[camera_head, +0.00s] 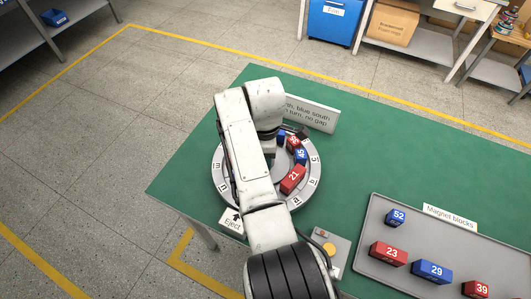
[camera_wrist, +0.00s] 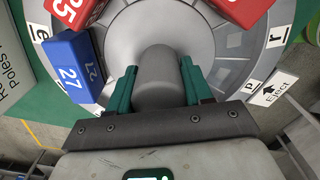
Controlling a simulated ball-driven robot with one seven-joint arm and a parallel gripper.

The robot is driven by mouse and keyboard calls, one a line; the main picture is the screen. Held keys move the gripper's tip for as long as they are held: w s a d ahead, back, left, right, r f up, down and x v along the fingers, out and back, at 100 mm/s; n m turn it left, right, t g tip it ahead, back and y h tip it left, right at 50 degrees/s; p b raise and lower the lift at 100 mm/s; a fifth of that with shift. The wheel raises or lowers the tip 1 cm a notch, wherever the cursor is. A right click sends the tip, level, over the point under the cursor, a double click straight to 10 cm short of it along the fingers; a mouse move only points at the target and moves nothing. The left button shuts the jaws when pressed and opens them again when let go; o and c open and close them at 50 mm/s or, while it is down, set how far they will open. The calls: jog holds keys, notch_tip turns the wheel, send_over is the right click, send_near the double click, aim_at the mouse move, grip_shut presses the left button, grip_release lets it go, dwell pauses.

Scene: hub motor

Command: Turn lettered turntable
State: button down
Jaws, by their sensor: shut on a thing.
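The lettered turntable (camera_head: 314,172) is a round grey disc with white letter tiles around its rim, on the green table. My arm covers much of it in the head view. In the wrist view, its grey disc (camera_wrist: 120,32) has a grey round knob (camera_wrist: 158,78) at the centre. My gripper (camera_wrist: 158,70) has its green fingers on both sides of the knob, shut on it. Red and blue numbered blocks sit around the ring, including red 21 (camera_head: 293,180), blue 45 (camera_head: 301,156), blue 27 (camera_wrist: 70,68) and red 25 (camera_wrist: 68,10). The fingers are hidden in the head view.
An Eject sign (camera_head: 232,221) stands beside the turntable, and a text sign (camera_head: 312,114) behind it. A box with a yellow button (camera_head: 329,249) is in front. A grey tray (camera_head: 372,225) with several magnet blocks lies at right. The green table (camera_head: 375,150) is clear between.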

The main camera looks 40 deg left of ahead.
jog(key=shift+a+r, duration=0.1)
jog(key=shift+a, duration=0.05)
jog(key=c, duration=0.6)
grip_release()
jog(key=shift+o, duration=0.6)
notch_tip(320, 180, up, 11)
jog(key=shift+f+b, duration=0.15)
jog(key=shift+b, duration=0.15)
dwell(0.4)
